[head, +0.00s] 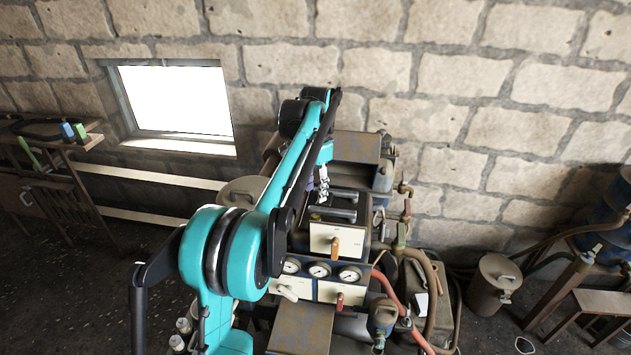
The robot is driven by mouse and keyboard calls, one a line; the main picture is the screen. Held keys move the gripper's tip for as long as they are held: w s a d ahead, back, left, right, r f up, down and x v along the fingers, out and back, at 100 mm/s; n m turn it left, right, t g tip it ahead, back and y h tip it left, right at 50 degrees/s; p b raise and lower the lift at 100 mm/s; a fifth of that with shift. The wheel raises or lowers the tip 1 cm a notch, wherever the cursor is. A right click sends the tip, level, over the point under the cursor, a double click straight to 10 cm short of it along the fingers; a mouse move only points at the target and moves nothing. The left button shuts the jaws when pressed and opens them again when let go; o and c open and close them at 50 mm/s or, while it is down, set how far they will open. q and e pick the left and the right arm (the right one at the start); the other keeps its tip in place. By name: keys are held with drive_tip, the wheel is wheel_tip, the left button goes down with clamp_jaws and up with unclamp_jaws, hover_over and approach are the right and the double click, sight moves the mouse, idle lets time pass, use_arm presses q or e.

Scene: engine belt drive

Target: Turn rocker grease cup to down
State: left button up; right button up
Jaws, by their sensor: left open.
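The engine (300,328) stands in the middle of the head view, a worn blue and brown machine with pale front panels, gauges and small levers. My left arm reaches over it from the lower left and bends down at its far end. My left gripper (322,193) hangs over the engine's upper part, close to dark bars there. It is small in the picture and its jaws are open. I cannot pick out the rocker grease cup for certain; the arm hides part of the engine's left side. My right gripper is not in view.
Three round gauges (319,270) sit on the front, with an orange lever (335,247) above and a red lever (340,300) below. Pipes and valves (404,190) stand along the right side. A lidded can (494,284) stands on the floor. A stone wall (480,135) is behind.

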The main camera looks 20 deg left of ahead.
use_arm(q)
drive_tip(key=shift+r, duration=1.3)
